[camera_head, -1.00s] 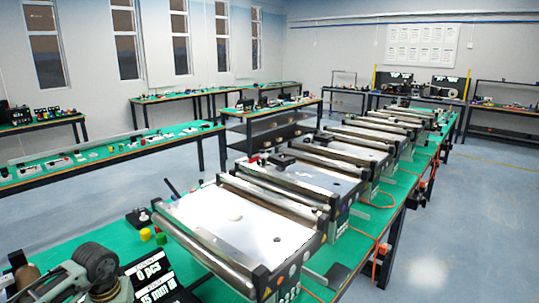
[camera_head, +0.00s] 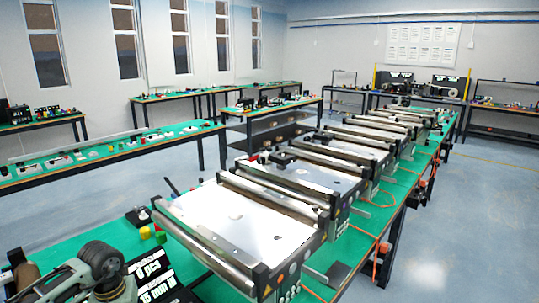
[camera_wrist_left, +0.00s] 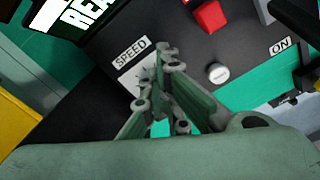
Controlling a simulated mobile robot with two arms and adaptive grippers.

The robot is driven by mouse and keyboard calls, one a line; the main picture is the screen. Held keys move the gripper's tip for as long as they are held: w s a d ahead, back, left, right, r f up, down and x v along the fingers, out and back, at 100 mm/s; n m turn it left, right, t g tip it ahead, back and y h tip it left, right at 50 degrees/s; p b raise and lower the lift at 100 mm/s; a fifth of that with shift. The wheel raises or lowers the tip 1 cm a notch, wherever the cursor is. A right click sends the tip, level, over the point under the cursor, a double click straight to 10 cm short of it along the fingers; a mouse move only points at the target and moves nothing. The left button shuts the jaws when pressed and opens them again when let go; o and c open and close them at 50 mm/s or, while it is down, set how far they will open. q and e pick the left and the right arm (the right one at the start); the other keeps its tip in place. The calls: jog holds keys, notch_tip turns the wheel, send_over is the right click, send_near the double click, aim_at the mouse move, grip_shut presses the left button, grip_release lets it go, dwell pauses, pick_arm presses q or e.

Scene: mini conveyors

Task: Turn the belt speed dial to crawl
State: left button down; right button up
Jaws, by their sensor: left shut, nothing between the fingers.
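The SPEED label (camera_wrist_left: 130,52) is on a dark control panel (camera_wrist_left: 180,50) in the left wrist view, above a pale plate (camera_wrist_left: 132,83). My left gripper (camera_wrist_left: 155,82) is shut and empty, with its fingertips over this plate. The speed dial cannot be made out; the fingers cover the area where it may be. Whether the fingertips touch anything is unclear. In the head view my left arm is at the lower left, and the gripper's fingertips cannot be made out there. My right gripper is not in view.
The panel carries a red switch (camera_wrist_left: 208,16), a round silver button (camera_wrist_left: 218,72) and an ON label (camera_wrist_left: 280,46). A yellow object (camera_wrist_left: 20,125) is at the left. In the head view, several mini conveyors (camera_head: 245,222) line a green bench (camera_head: 65,248), beside a display (camera_head: 152,275).

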pick_arm(q)
jog(key=shift+a+f, duration=0.1)
jog(key=shift+f, duration=0.05)
jog(key=shift+w+r, duration=0.1)
jog(key=shift+r, duration=0.1)
notch_tip(320, 180, up, 6)
jog(key=p, duration=0.3)
jog(key=shift+w, duration=0.25)
jog(key=shift+p, duration=0.3)
